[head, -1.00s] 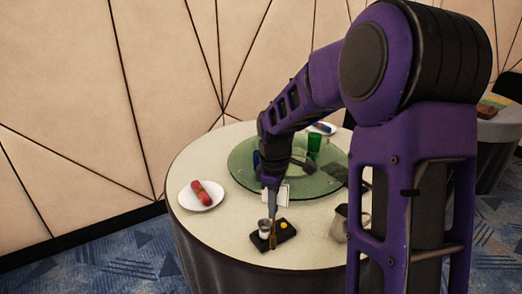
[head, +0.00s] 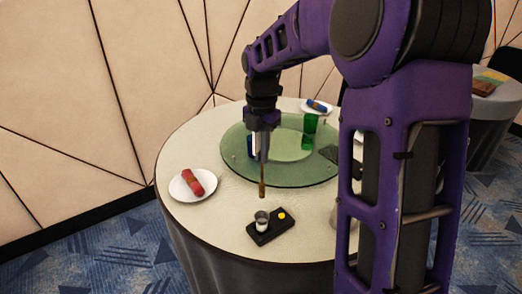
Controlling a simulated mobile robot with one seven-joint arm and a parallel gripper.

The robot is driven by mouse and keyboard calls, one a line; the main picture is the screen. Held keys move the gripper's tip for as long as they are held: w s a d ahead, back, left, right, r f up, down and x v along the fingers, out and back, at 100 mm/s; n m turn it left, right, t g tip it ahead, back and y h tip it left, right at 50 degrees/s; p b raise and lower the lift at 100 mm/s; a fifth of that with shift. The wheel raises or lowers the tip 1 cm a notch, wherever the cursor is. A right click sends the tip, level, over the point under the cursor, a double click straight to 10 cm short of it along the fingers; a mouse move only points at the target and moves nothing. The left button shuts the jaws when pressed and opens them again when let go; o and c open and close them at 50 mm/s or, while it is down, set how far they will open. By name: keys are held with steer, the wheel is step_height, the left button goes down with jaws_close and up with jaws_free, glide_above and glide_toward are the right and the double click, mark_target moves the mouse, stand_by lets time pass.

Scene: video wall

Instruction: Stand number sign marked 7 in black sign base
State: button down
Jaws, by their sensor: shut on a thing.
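My gripper (head: 262,155) is shut on a slim upright thing, seemingly the number sign, above the table's front middle. A pale panel (head: 255,146) shows beside the fingers and a brown stick (head: 262,186) hangs below them, its lower end seemingly clear of the tabletop. No 7 can be read. A black tray (head: 287,235) lies below, nearer the table's front edge, with a small metal cup (head: 262,221) and a yellow round thing (head: 281,215) on it. I cannot tell which dark thing is the sign base. A dark flat thing (head: 330,153) shows at the turntable's right.
The round table (head: 195,232) has a green glass turntable (head: 240,172) with green glasses (head: 309,124) on it. A white plate (head: 178,190) with a red rolled napkin (head: 193,182) lies at the left. Another plate with a blue roll (head: 317,105) is at the back. My arm hides the table's right side.

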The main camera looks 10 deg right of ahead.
steer(key=b, duration=0.6)
glide_above(261, 197)
steer(key=shift+w+d+f, duration=0.1)
steer(key=shift+w+f, duration=0.1)
steer(key=shift+f, duration=1.45)
steer(key=shift+w+f, duration=0.15)
steer(key=shift+f, duration=1.5)
steer(key=shift+f+b, duration=1.1)
steer(key=shift+f, duration=1.95)
steer(key=shift+f+b, duration=0.9)
steer(key=shift+f, duration=1.1)
steer(key=c, duration=0.9)
jaws_free()
steer(key=shift+r, duration=0.1)
step_height(261, 197, up, 17)
steer(key=p, duration=0.3)
steer(key=shift+r+p, duration=0.2)
steer(key=shift+p, duration=0.2)
